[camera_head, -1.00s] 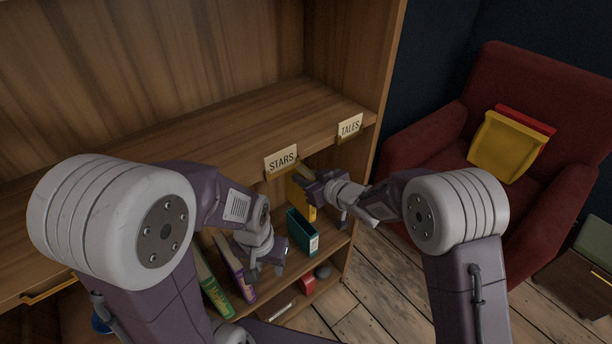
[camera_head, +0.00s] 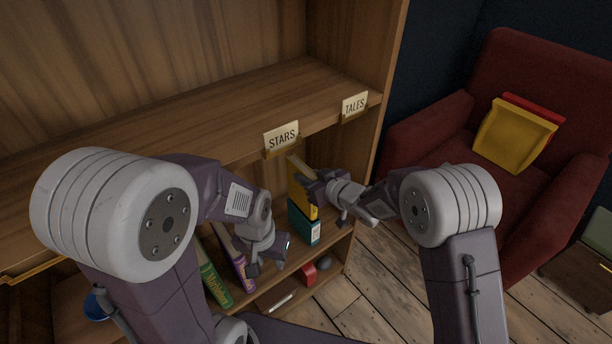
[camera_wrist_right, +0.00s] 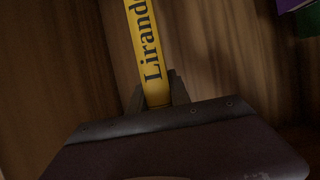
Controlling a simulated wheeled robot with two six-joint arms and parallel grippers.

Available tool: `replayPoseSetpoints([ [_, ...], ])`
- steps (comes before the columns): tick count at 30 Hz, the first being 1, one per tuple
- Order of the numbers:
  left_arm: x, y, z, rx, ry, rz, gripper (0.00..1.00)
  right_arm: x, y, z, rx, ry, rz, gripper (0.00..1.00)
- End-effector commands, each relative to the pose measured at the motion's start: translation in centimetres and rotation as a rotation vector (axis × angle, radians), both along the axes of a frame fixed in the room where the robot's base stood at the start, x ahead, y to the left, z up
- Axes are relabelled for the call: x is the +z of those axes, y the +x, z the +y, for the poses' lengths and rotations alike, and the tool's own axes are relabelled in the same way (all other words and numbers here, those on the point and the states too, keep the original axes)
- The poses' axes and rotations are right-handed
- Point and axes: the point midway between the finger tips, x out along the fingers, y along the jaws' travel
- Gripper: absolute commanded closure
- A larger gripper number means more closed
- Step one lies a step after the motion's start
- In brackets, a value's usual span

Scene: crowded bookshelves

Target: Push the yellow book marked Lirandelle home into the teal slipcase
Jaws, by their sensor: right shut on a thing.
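The yellow book (camera_head: 298,192) is upright, with its lower end at the mouth of the teal slipcase (camera_head: 304,228) on the shelf. Most of the book stands above the slipcase; how far its lower end is inside I cannot tell. In the right wrist view the book's yellow spine (camera_wrist_right: 143,40) shows the letters "Lirand". My right gripper (camera_head: 316,186) is shut on the book, a finger on each side of the spine (camera_wrist_right: 158,92). My left gripper (camera_head: 268,264) is open and empty, left of the slipcase, in front of the shelf.
A green book (camera_head: 212,275) and a purple book (camera_head: 238,266) lean to the left of the slipcase. Signs STARS (camera_head: 281,139) and TALES (camera_head: 355,105) hang on the shelf edge above. A red object (camera_head: 308,274) sits on the lower shelf. A red armchair (camera_head: 440,130) stands at right.

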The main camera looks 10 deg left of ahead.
Motion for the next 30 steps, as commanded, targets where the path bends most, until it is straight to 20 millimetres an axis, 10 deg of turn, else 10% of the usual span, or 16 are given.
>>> replayPoseSetpoints([
  [30,0.5,0.0,0.0,0.0,0.0,0.0,0.64,0.12,0.02,0.01,-0.001,0.002,-0.003,1.0],
])
